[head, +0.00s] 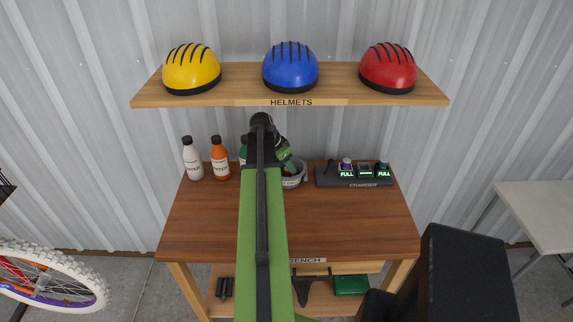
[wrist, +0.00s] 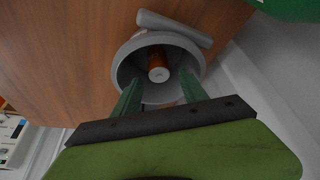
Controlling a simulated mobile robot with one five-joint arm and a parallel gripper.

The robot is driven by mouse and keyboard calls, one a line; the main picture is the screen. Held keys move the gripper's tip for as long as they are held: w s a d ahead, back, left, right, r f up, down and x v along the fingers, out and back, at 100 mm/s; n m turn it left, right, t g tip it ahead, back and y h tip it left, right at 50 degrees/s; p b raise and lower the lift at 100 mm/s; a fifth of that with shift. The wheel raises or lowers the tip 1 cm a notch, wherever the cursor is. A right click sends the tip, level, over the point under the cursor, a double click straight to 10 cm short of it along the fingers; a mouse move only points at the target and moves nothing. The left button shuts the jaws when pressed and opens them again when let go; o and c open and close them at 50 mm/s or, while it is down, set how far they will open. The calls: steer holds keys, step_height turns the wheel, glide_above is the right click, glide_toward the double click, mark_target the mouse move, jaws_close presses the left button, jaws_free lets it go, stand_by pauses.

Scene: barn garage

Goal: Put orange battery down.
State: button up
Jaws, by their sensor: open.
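The orange battery (wrist: 158,65) lies inside a round grey container (wrist: 125,67), seen from above in the wrist view. The container (wrist: 178,27) has a grey bar, perhaps a handle, at its far side. In the head view the container (head: 293,182) stands at the back of the bench, partly hidden by my arm; the battery does not show there. My gripper (wrist: 161,88) is open, its two green fingers apart over the container's near rim, with the battery between and beyond their tips. The fingers do not appear to hold it.
A charger (head: 353,179) with a purple-topped and a teal-topped battery stands right of the container. A white bottle (head: 193,162) and an orange bottle (head: 220,162) stand left. A helmet shelf (head: 235,99) hangs above. The bench's (head: 350,225) front is clear.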

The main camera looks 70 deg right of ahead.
steer(key=w+a+r+p, duration=0.1)
steer(key=r+p, duration=0.1)
steer(key=w+a+r+p, duration=0.1)
steer(key=a+r, duration=0.1)
steer(key=w+a+r+p, duration=0.1)
steer(key=p, duration=0.1)
steer(key=shift+a+r+p, duration=0.3)
steer(key=shift+r+p, duration=0.05)
steer(key=shift+r, duration=0.05)
steer(key=w+a, duration=0.5)
steer(key=a, duration=0.2)
steer(key=w+a+f+n+t+y, duration=0.1)
steer(key=w+a+f+n+t, duration=0.1)
steer(key=w+a+n, duration=1.35)
steer(key=w+a+n+y, duration=0.1)
steer(key=w+a+n, duration=0.1)
steer(key=a, duration=1.1)
steer(key=w+a+n+y, duration=0.1)
steer(key=w+a+n, duration=0.2)
steer(key=a, duration=1)
steer(key=w+a+n+y, duration=0.1)
steer(key=a+n, duration=0.3)
steer(key=a, duration=0.9)
steer(key=shift+w+a+f+t+b, duration=0.3)
steer(key=shift+w+a+f+t, duration=0.1)
steer(key=shift+w, duration=0.3)
